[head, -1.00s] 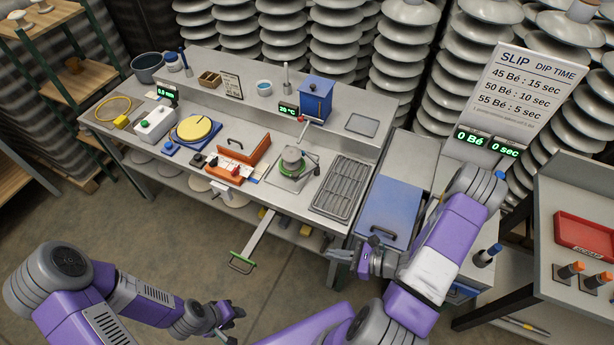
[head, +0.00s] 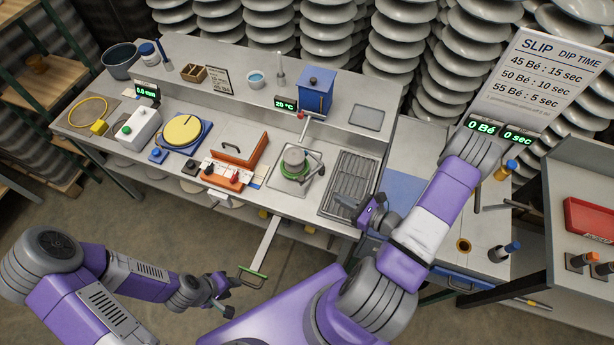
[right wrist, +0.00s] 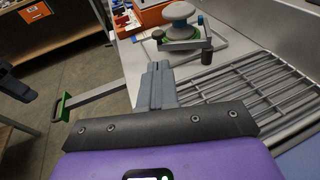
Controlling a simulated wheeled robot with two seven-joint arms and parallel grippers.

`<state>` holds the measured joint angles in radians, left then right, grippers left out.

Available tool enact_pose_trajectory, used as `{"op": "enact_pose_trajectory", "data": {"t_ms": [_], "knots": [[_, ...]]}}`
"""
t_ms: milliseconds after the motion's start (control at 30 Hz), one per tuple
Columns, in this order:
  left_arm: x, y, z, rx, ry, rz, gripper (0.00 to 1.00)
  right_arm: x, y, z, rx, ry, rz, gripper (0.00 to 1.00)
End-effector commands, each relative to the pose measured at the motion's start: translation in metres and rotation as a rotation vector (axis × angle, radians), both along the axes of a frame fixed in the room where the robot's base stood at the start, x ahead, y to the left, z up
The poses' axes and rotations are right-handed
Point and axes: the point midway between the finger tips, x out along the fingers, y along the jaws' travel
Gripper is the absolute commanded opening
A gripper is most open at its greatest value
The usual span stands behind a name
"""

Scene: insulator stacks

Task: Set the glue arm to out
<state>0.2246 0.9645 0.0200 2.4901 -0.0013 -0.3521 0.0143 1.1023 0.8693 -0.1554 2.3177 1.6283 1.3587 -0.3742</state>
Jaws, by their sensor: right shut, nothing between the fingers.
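A grey insulator piece (head: 294,158) sits on a green-edged fixture (head: 290,179) on the bench; both also show at the top of the right wrist view. A grey bent arm with a dark knob (right wrist: 207,57) reaches beside it. A grey bar with a red tip (head: 301,116) stands behind it. I cannot tell for certain which of these is the glue arm. My right gripper (head: 342,208) is shut and empty, by the front of the metal grate, apart from the fixture. My left gripper (head: 228,296) appears open and empty, low in front of the bench.
The metal grate (head: 352,180) lies right of the fixture. A long bar with a green handle (head: 253,273) sticks out from the bench front. An orange-brown box (head: 240,147) and yellow disc (head: 184,129) stand left. A blue canister (head: 316,92) stands on the back shelf.

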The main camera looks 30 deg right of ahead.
Motion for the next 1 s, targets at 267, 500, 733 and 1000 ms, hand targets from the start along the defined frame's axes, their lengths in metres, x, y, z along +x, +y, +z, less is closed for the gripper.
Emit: {"op": "enact_pose_trajectory", "data": {"t_ms": [267, 500, 733, 1000], "knots": [[-0.001, 0.000, 0.003, 0.000, 0.001, 0.001, 0.38, 0.052, 0.024, -0.012, 0.001, -0.001, 0.006, 0.00], [0.000, 0.000, 0.006, 0.000, 0.001, 0.000, 0.38, 0.092, 0.041, -0.021, 0.000, -0.001, 0.003, 0.00], [0.000, 0.000, 0.006, 0.000, 0.001, 0.000, 0.38, 0.110, 0.048, -0.026, -0.001, 0.000, 0.002, 0.00], [0.000, 0.000, 0.006, 0.000, 0.001, 0.000, 0.38, 0.112, 0.049, -0.027, 0.000, 0.001, 0.000, 0.00]]}}
